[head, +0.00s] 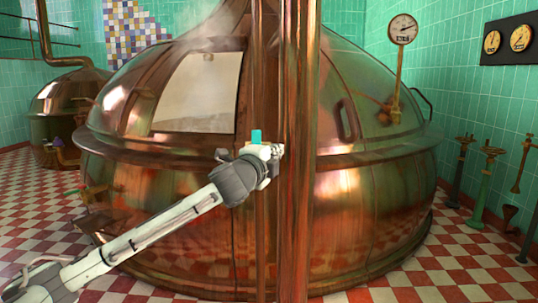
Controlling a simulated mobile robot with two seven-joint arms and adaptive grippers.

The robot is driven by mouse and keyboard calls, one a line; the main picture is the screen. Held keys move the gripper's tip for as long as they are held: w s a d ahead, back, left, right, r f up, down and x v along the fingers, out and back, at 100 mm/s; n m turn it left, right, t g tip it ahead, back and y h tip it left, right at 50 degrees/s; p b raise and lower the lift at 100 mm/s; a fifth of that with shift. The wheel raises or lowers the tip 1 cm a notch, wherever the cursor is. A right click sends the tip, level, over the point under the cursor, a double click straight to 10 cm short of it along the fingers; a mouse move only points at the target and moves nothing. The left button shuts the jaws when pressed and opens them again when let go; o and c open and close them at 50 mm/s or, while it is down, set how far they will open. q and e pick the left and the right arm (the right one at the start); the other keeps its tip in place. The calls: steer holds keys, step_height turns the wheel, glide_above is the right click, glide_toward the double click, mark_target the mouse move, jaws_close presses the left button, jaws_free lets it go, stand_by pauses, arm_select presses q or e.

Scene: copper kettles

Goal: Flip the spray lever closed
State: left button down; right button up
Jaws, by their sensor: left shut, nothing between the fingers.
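A small upright teal piece (256,136), which may be the spray lever's handle, stands right by the tip of my left gripper (277,150). I cannot tell whether they touch. My left arm reaches in from the lower left, and its gripper is shut and empty in front of the large copper kettle (200,210), close to the vertical copper pipes (299,100). The lever's pivot and mount are hidden or too small to make out. My right gripper is not in view.
The kettle's hatch opening (200,90) is pale and steamy. A round gauge (402,29) stands on a brass stem at the right. A smaller copper kettle (65,95) is at the back left. Green valve stands (485,185) line the right. Checkered floor (480,250) is clear at the front right.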

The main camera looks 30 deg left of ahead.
arm_select(q)
steer(key=a, duration=0.3)
steer(key=shift+s+a, duration=0.2)
steer(key=shift+a, duration=0.2)
arm_select(e)
steer(key=shift+w+a+r+t, duration=0.15)
steer(key=shift+w+a+t, duration=0.15)
steer(key=shift+w+a, duration=0.15)
arm_select(q)
steer(key=shift+w, duration=0.1)
